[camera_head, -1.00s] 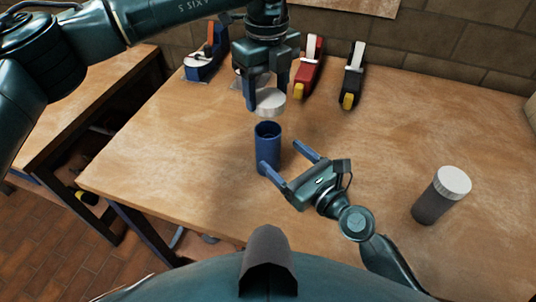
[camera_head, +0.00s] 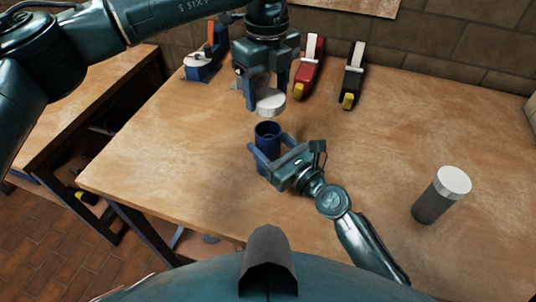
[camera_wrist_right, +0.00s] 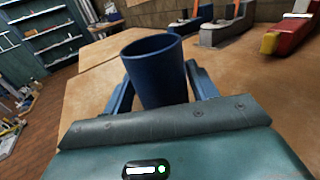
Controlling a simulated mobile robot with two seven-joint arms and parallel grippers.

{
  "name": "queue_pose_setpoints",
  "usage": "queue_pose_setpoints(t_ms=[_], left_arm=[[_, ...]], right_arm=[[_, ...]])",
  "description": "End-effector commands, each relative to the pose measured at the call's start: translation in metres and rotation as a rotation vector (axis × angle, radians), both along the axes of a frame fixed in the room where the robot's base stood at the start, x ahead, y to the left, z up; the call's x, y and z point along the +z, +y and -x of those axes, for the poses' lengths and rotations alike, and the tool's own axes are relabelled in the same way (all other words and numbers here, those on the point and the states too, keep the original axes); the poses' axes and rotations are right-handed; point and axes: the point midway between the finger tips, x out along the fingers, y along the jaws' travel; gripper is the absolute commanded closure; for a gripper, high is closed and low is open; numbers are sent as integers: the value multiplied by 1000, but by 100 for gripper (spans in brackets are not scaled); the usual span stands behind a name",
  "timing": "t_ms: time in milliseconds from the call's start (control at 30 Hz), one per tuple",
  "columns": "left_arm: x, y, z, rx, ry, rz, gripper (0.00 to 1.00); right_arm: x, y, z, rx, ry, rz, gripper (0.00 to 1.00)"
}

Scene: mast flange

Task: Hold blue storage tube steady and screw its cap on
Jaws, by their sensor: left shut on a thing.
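The blue storage tube (camera_head: 267,132) stands upright and uncapped on the table in the head view. It also shows in the right wrist view (camera_wrist_right: 157,70), its open mouth facing up. The white cap (camera_head: 271,102) is held above the tube by my left gripper (camera_head: 265,92), which points down and is shut on it. A gap shows between cap and tube rim. My right gripper (camera_head: 272,150) is open, one finger on each side of the tube. In the wrist view, gaps show between the tube and the fingers. The tube's lower part is hidden by my right gripper.
A dark grey tube with a white cap (camera_head: 441,195) stands at the right of the table (camera_head: 400,130). The table's middle right is clear.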

Motion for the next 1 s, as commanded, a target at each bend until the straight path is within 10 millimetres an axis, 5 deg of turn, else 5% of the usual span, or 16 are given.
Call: queue_pose_setpoints(t_ms=[567,767,1000], left_arm=[[0,0,0,0,0,0,62],[-9,0,0,0,1,0,62],[-44,0,0,0,3,0,62]], right_arm=[[0,0,0,0,0,0,90],[0,0,0,0,0,1,91],[0,0,0,0,-1,1,91]])
